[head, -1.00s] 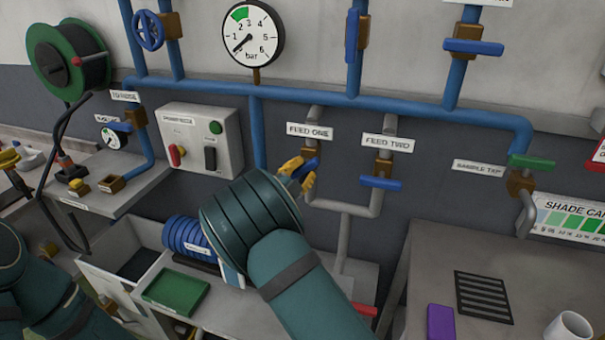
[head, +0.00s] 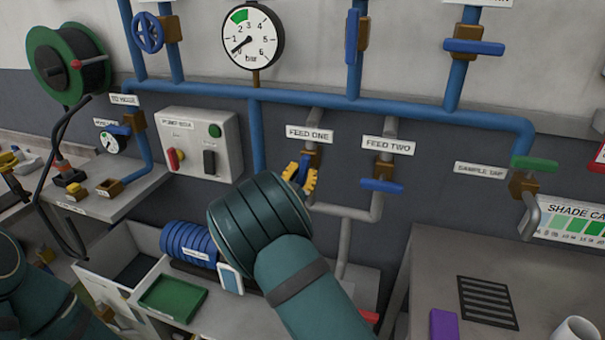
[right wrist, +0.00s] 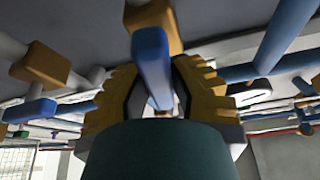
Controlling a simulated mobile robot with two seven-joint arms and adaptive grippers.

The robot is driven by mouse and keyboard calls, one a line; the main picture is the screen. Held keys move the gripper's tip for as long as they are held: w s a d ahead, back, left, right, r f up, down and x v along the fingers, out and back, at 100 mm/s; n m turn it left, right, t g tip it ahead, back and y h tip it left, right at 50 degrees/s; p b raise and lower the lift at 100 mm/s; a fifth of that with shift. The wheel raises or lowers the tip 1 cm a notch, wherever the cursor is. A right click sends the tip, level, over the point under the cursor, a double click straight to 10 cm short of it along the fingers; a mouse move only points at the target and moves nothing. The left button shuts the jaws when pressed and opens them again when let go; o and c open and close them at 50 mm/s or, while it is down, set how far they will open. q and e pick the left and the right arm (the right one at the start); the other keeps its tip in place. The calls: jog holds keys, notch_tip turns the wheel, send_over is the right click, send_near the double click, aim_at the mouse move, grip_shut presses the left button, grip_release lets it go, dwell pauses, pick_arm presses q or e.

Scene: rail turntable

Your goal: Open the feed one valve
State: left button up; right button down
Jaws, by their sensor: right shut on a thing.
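The feed one valve has a brown body (head: 309,157) on a grey pipe under the FEED ONE label (head: 309,134). Its blue handle (head: 303,169) stands nearly upright, close to in line with the pipe. My right gripper (head: 300,175), with yellow fingers, is shut on this handle. In the right wrist view the blue handle (right wrist: 151,65) runs between the two yellow fingers, below the brown body (right wrist: 152,20). My right wrist hides part of the pipe below. My left arm shows at the lower left; its gripper is not visible.
The feed two valve's blue handle (head: 381,186) lies crosswise just to the right. A pump box (head: 201,140) is to the left, and a pressure gauge (head: 252,38) above reads near zero. A green tray (head: 172,296) and blue coiled hose (head: 188,243) sit below.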

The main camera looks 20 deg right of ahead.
jog(key=shift+r, duration=0.15)
dwell(0.3)
jog(key=c, duration=0.8)
grip_release()
jog(key=v, duration=1.2)
jog(key=shift+d, duration=0.1)
